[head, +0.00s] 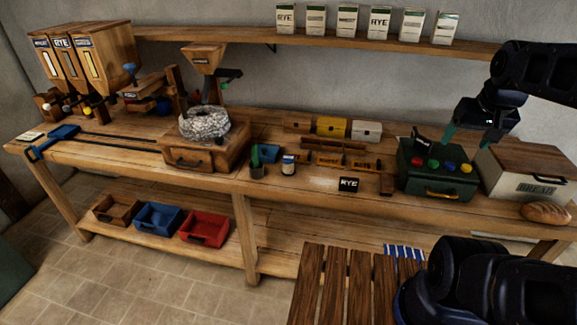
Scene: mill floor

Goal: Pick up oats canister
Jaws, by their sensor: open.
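My gripper (468,138) hangs at the right, above the dark green box (438,183) with coloured knobs. Its two fingers point down, spread apart with nothing between them. No canister with a readable oats label shows. A small jar (288,166) with a white label and dark blue parts stands on the bench (225,185) near the middle, well to the left of my gripper. It is upright, but its label is too small to read, so I cannot tell if it is the oats canister.
Rye packets (286,18) line the wall shelf (330,40). A stone mill (205,125) and wooden hoppers (82,58) stand at left. A bread box (527,175) and loaf (547,213) are at right.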

